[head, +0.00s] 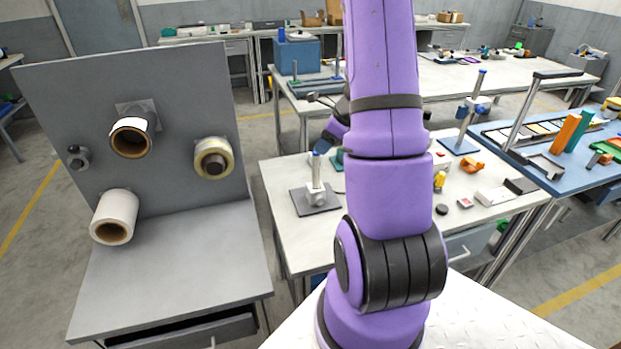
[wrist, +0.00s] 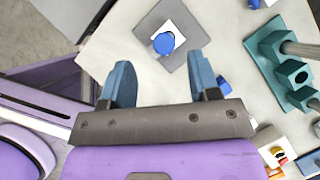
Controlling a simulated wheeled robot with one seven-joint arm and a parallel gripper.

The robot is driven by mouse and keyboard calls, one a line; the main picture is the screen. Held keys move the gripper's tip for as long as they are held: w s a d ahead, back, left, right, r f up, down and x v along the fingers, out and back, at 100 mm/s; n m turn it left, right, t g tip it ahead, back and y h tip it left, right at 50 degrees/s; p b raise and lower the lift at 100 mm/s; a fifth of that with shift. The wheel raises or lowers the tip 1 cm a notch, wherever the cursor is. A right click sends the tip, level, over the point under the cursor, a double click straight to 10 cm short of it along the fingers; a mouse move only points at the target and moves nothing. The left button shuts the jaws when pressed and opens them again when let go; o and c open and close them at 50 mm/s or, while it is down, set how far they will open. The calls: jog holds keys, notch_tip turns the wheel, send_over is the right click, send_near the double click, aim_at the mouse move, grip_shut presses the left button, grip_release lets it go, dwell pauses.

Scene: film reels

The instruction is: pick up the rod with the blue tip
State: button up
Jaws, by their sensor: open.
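The rod with the blue tip (head: 316,163) stands upright in a white holder (head: 315,195) on a grey square plate on the near white table. In the wrist view I look down on its blue tip (wrist: 164,43), with the white holder around it and the grey plate (wrist: 182,70) below. My gripper (wrist: 163,82) is open and empty, with its two blue fingers spread. The tip appears beyond the fingertips and between their lines, apart from both. In the head view my purple arm hides most of the gripper.
A teal block with sockets (wrist: 290,72) is right of the gripper in the wrist view. A grey panel with film reels (head: 130,137) stands at left. Another blue-collared rod (head: 475,105) stands at right, near a blue table (head: 545,180). Small parts lie on the white table (head: 285,240).

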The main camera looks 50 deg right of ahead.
send_over(316, 177)
jog(key=w, duration=0.2)
jog(key=shift+f, duration=3.35)
jog(key=shift+s+d, duration=0.2)
jog(key=shift+d, duration=0.1)
grip_shut()
